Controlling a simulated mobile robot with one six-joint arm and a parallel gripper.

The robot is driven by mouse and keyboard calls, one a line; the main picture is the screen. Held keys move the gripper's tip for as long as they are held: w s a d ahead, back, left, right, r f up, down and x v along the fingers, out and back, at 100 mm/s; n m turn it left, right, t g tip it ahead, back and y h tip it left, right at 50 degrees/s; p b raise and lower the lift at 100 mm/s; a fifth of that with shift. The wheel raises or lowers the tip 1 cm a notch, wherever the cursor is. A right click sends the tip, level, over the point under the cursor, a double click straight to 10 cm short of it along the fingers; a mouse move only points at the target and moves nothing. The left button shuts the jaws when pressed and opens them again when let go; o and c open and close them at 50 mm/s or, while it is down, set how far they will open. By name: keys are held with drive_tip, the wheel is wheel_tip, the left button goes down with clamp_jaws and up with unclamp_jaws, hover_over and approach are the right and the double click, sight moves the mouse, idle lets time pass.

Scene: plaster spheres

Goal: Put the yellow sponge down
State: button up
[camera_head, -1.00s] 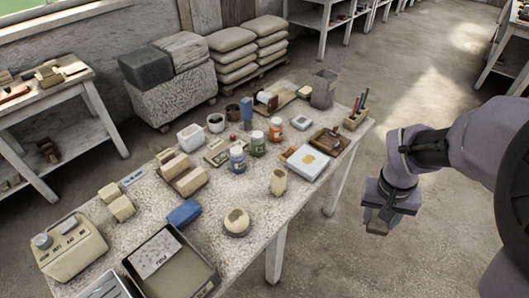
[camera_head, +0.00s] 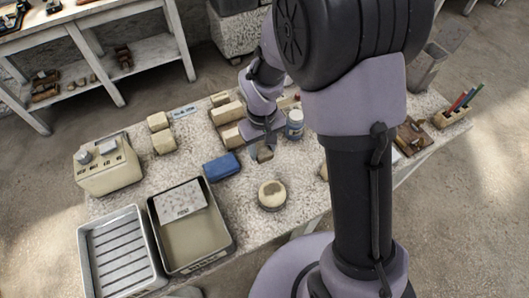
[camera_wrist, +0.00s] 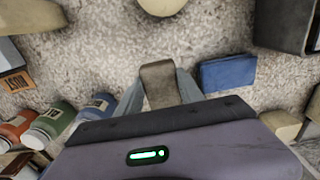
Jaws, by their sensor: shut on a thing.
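My gripper (camera_wrist: 160,98) is shut on a small dull tan-brown block (camera_wrist: 159,80), which I take to be the yellow sponge, though it looks more brown than yellow. The block juts out past the fingers. In the head view my gripper (camera_head: 262,141) hangs over the middle of the speckled worktable (camera_head: 242,184), with the block (camera_head: 265,154) at its lower end. I cannot tell whether the block touches the tabletop. My arm hides part of the table's right side.
A blue block (camera_head: 222,166) lies left of the gripper, and a round cream piece (camera_head: 272,194) in front. A blue-labelled jar (camera_head: 295,124) stands close right. A deep tray (camera_head: 190,235) is front left. Speckled tabletop between the blue block and round piece is bare.

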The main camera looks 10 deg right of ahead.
sight(264, 157)
drive_tip(key=f, duration=0.1)
drive_tip(key=f+b, duration=0.1)
drive_tip(key=f, duration=0.2)
drive_tip(key=shift+s+d, duration=0.1)
drive_tip(key=shift+s, duration=0.2)
drive_tip(key=shift+f+b, duration=0.15)
drive_tip(key=shift+b, duration=0.15)
drive_tip(key=o, duration=1.2)
